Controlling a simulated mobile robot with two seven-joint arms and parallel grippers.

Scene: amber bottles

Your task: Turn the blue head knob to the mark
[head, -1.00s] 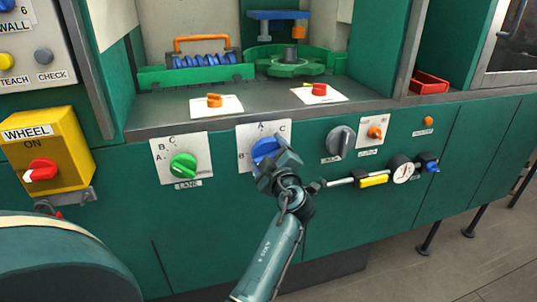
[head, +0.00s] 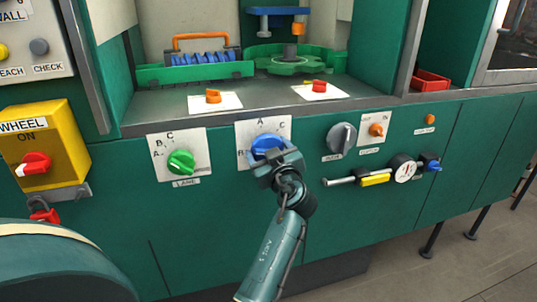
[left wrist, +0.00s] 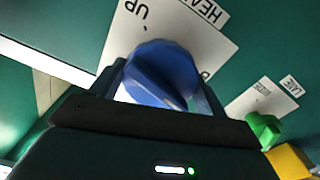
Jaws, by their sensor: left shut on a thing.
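The blue head knob (head: 266,143) sits on a white plate (head: 243,132) on the green machine front. Letters A and C show above it and a partly covered letter is at its left. My left gripper (head: 275,158) is at the knob from below and in front, hiding its lower part. In the left wrist view the blue knob (left wrist: 160,70) lies between my two fingers, one on each side, and the jaws are shut on it. I cannot tell which mark the knob points to. My right gripper is not in view.
A green lane knob (head: 181,162) is to the left, with a yellow box with a red switch (head: 35,163) beyond it. A grey knob (head: 341,137), a yellow-handled valve (head: 375,180) and a gauge (head: 403,168) are to the right.

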